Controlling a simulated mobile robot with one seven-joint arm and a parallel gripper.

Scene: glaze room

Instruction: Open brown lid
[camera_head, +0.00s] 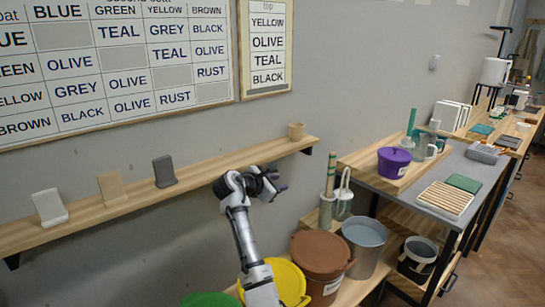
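The brown lid (318,249) sits on top of a brown bucket (325,290) at the bottom centre of the head view. A small lug shows at its right edge. The bucket carries a white label and its lower part is cut off by the frame. My gripper (279,185) is in the air, above and left of the brown lid in the picture, near the wall shelf and apart from the lid. No object shows in it. Its fingers are small and dark, and I cannot tell whether they are open or shut.
A yellow lid (288,281) is left of the brown one, partly behind my arm, with a green lid (208,300) further left. An open grey metal bucket (364,240) stands close right. The wall shelf (95,207) runs behind my arm. A purple pot (393,161) stands on the workbench.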

